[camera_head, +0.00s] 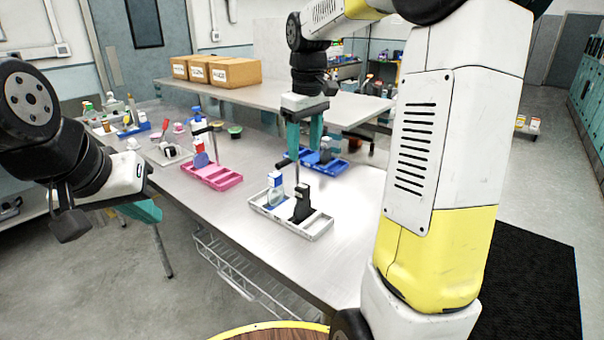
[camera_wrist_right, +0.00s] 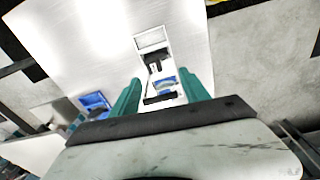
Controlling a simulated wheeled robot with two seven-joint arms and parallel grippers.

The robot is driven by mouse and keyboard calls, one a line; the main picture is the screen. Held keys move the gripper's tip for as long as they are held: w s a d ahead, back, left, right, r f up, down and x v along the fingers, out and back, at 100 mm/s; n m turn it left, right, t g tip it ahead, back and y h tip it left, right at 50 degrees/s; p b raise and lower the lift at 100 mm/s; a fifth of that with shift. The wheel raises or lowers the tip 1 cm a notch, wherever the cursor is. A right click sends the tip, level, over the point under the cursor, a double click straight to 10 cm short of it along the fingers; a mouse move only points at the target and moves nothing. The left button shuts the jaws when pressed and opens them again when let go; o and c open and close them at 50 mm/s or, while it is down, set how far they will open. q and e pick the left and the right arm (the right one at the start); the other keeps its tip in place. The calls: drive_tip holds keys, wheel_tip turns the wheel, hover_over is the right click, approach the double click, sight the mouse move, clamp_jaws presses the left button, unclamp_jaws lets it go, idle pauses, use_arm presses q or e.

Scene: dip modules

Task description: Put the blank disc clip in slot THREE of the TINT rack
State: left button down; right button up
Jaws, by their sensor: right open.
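My right gripper (camera_head: 304,150) points down above the table with its two teal fingers apart and nothing seen between them. In the right wrist view the open fingers (camera_wrist_right: 160,78) frame a white rack (camera_wrist_right: 152,39). In the head view that white rack (camera_head: 325,227) holds a blue-labelled bottle (camera_head: 275,190) at its left and a dark upright clip-like piece (camera_head: 301,207) beside it. A blue rack (camera_head: 338,168) lies behind the gripper, and a pink rack (camera_head: 228,181) lies to its left. Slot lettering and the disc clip's blank face are not legible. My left gripper (camera_head: 146,211) hangs at the left, partly hidden.
A blue-and-white bottle (camera_head: 200,154) stands in the pink rack. Several small jars and a blue tray (camera_head: 134,129) crowd the table's far left. Cardboard boxes (camera_head: 235,73) stand on a table behind. The tabletop (camera_head: 258,235) in front of the racks is clear.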

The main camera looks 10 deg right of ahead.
drive_tip(key=s+a+m+t+y, duration=0.1)
drive_tip(key=s+m+t, duration=0.4)
drive_tip(key=s, duration=1.5)
drive_tip(key=shift+s+a+m+y, duration=0.3)
drive_tip(key=shift+a+m+y, duration=0.05)
drive_tip(key=shift+m+y, duration=0.15)
drive_tip(key=shift+r, duration=0.1)
